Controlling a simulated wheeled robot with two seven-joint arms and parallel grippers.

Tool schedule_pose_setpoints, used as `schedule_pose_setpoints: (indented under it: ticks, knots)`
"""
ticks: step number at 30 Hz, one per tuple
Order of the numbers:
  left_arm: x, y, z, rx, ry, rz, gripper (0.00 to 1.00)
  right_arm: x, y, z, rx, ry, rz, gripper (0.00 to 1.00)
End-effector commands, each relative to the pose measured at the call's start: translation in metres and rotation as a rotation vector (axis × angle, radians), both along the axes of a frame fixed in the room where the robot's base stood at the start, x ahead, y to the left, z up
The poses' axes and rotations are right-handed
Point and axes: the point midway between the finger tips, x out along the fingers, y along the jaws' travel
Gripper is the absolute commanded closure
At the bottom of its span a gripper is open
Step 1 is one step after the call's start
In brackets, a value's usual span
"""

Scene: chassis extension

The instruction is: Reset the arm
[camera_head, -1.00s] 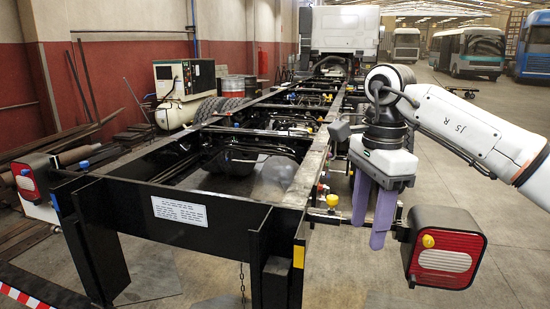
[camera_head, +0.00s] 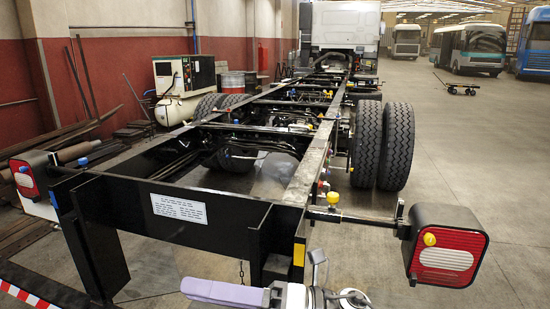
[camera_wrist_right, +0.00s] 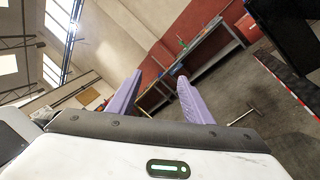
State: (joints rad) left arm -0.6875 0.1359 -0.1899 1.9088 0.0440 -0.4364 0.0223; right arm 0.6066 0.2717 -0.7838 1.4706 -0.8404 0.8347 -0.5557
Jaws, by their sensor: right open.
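My right gripper (camera_head: 190,287) is low at the bottom edge of the head view, in front of the chassis's near end. A purple finger points left there, and part of the white wrist shows; the rest is cut off by the frame. In the right wrist view, both purple fingers of my right gripper (camera_wrist_right: 160,78) stand apart with nothing between them. It is open and empty. My left gripper is in neither view.
The black truck chassis (camera_head: 235,208) runs away from me. A tail lamp (camera_head: 446,255) juts out at right, another lamp (camera_head: 25,179) at left. Dual tyres (camera_head: 383,145) stand beyond on the right. A workbench (camera_wrist_right: 190,62) shows in the wrist view.

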Motion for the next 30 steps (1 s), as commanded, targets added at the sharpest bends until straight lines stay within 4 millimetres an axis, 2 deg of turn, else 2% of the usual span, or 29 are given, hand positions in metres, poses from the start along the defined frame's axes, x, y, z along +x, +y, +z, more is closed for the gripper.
schedule_pose_setpoints:
  ticks: [1, 5, 8, 11, 12, 14, 16, 18, 21, 24, 27, 30]
  knots:
    - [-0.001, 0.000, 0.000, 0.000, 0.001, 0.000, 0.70, 0.006, -0.008, -0.006, 0.090, 0.159, -0.073, 0.54]
    - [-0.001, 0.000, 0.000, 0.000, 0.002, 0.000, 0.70, 0.032, -0.045, -0.033, 0.297, 0.562, -0.268, 0.54]
    - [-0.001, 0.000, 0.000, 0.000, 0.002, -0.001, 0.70, 0.044, -0.084, -0.077, 0.442, 0.880, -0.422, 0.54]
    - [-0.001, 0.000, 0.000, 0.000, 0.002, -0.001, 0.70, 0.042, -0.129, -0.137, 0.579, 1.200, -0.577, 0.54]
    - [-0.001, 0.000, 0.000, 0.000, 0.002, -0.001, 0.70, 0.036, -0.146, -0.162, 0.627, 1.316, -0.637, 0.54]
    - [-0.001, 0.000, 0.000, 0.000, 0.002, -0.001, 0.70, 0.022, -0.170, -0.199, 0.693, 1.482, -0.721, 0.54]
    - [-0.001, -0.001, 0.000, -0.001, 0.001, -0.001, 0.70, -0.001, -0.195, -0.241, 0.766, 1.661, -0.819, 0.54]
    - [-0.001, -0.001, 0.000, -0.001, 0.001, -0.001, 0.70, -0.030, -0.217, -0.280, 0.834, 1.830, -0.912, 0.54]
    - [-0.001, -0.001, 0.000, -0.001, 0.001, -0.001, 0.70, -0.076, -0.243, -0.325, 0.916, 2.035, -1.035, 0.54]
    - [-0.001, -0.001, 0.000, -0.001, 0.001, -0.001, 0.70, -0.119, -0.260, -0.356, 0.982, 2.192, -1.135, 0.54]
    - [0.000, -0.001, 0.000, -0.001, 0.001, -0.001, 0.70, -0.151, -0.271, -0.374, 1.025, 2.295, -1.203, 0.54]
    - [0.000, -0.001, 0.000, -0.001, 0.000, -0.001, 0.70, -0.167, -0.276, -0.383, 1.048, 2.345, -1.240, 0.54]
